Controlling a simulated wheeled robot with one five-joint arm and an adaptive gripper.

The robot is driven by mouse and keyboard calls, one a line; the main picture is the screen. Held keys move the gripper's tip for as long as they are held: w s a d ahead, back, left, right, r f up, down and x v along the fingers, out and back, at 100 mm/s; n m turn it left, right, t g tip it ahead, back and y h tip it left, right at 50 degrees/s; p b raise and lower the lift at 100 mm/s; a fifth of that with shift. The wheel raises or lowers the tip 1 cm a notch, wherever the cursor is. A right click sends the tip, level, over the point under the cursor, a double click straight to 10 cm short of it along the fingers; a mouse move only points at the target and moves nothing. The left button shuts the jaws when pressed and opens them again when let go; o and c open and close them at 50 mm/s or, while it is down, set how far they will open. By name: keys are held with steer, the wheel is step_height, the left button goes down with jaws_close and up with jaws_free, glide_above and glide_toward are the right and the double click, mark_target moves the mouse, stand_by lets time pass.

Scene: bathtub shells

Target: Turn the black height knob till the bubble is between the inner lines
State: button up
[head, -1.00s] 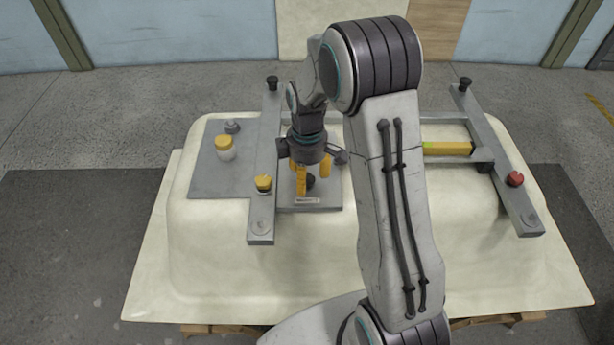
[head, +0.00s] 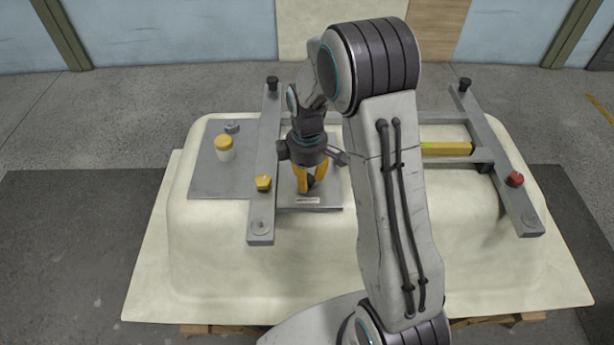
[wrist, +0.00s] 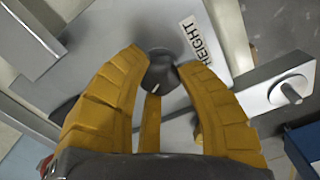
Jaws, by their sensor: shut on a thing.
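The black height knob (wrist: 158,72) stands on a grey plate beside a white label (wrist: 195,40) reading HEIGHT in the wrist view. My gripper (wrist: 162,68) has its yellow fingers shut on the knob from both sides. In the head view my gripper (head: 309,188) points down at the plate, and the fingers partly cover the knob (head: 311,181). The yellow level (head: 446,149) lies on the frame to the right, with a green vial at its left end, partly behind my arm. The bubble and inner lines are too small to make out.
A yellow knob (head: 263,183) is on the left rail (head: 262,222). A red knob (head: 515,179) is on the right rail. The cream tub shell (head: 300,285) lies beneath.

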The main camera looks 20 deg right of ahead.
steer(key=shift+c, duration=1)
steer(key=shift+s+f+m+b, duration=0.1)
steer(key=shift+m+b, duration=0.25)
steer(key=shift+m, duration=1.35)
steer(key=o, duration=1.2)
step_height(320, 180, up, 12)
